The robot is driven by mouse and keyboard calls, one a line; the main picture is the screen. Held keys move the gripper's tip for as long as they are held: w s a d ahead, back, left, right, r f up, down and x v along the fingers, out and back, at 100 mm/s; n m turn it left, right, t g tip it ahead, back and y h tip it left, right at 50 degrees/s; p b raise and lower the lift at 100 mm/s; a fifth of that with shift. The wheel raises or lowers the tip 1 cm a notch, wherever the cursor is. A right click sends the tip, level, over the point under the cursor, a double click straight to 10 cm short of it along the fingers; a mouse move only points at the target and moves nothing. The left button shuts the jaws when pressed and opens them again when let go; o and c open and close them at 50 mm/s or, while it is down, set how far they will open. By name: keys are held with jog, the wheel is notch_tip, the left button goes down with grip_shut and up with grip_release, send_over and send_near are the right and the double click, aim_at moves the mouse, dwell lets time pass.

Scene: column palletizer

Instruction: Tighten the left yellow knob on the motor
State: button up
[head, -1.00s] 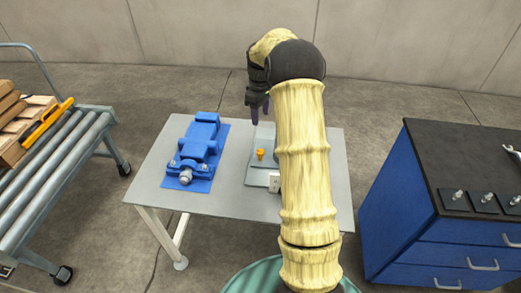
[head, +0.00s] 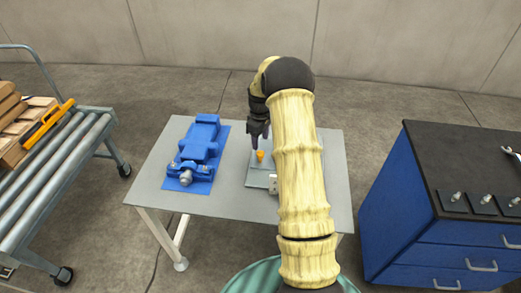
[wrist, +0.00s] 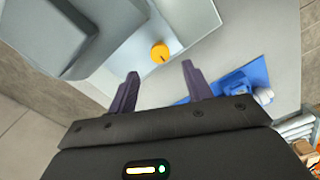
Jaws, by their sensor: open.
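A yellow-orange knob (head: 260,155) stands on a light grey base plate (head: 256,180) on the table, and it shows again in the wrist view (wrist: 160,53). My gripper (head: 258,146) points down just above and beside this knob in the head view. In the wrist view my gripper (wrist: 158,75) has its two dark purple fingers apart, with the knob beyond the fingertips and nothing between them. A large grey body (wrist: 70,35), perhaps the motor, fills the upper left there. My arm hides most of it, and any second knob, in the head view.
A blue machine part (head: 198,150) on a blue plate lies left on the grey table (head: 235,205). A roller conveyor (head: 60,150) with wooden pieces stands at far left, and a blue cabinet (head: 395,190) with a dark top at right.

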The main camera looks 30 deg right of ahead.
aim_at(260, 153)
notch_tip(260, 153, down, 6)
jog(key=shift+f, duration=0.25)
jog(key=shift+c, duration=0.4)
jog(key=c, duration=0.9)
